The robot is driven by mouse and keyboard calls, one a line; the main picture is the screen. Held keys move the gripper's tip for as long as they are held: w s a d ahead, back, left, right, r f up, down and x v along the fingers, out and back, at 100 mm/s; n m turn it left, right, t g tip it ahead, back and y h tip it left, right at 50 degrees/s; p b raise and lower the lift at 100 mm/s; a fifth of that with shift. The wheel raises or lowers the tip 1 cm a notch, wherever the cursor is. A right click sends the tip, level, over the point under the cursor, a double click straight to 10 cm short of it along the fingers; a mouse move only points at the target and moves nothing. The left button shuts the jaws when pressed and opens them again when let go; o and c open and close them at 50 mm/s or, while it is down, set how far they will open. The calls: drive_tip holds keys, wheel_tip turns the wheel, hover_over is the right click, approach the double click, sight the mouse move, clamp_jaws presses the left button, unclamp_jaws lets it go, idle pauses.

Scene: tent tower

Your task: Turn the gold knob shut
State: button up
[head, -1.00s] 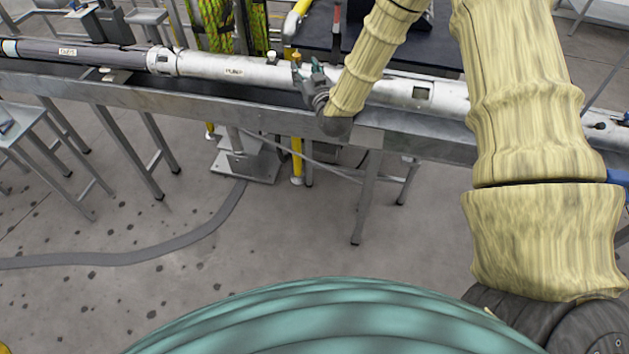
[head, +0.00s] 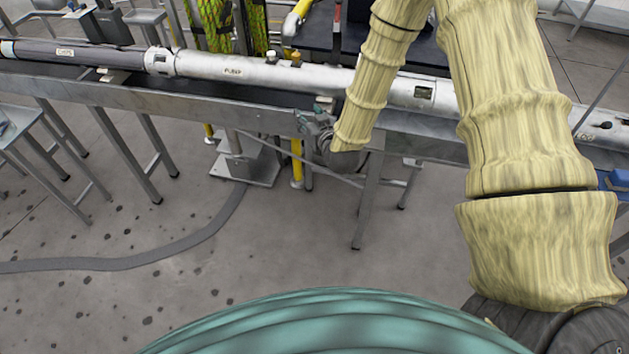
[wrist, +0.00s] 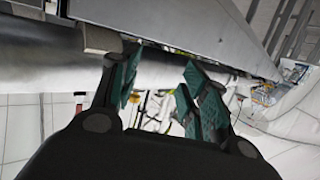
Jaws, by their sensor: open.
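The pipe also crosses behind the fingers in the wrist view (wrist: 60,68).
Another small fitting (head: 270,56) stands on the pipe just left of the gold knob. The grey rail (head: 200,108) runs along below the pipe on metal legs. Yellow-green netting (head: 212,25) hangs behind the pipe. The floor in front is mostly clear, with a grey hose (head: 215,228).

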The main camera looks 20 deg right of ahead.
drive_tip(key=s+a+f+g+b, duration=0.2)
drive_tip(key=s+f+g, duration=0.2)
drive_tip(key=s+f, duration=0.7)
drive_tip(key=shift+a+f+g+b, duration=0.15)
drive_tip(key=shift+f+g+b, duration=0.2)
drive_tip(key=shift+f, duration=1.7)
drive_tip(key=shift+s, duration=0.1)
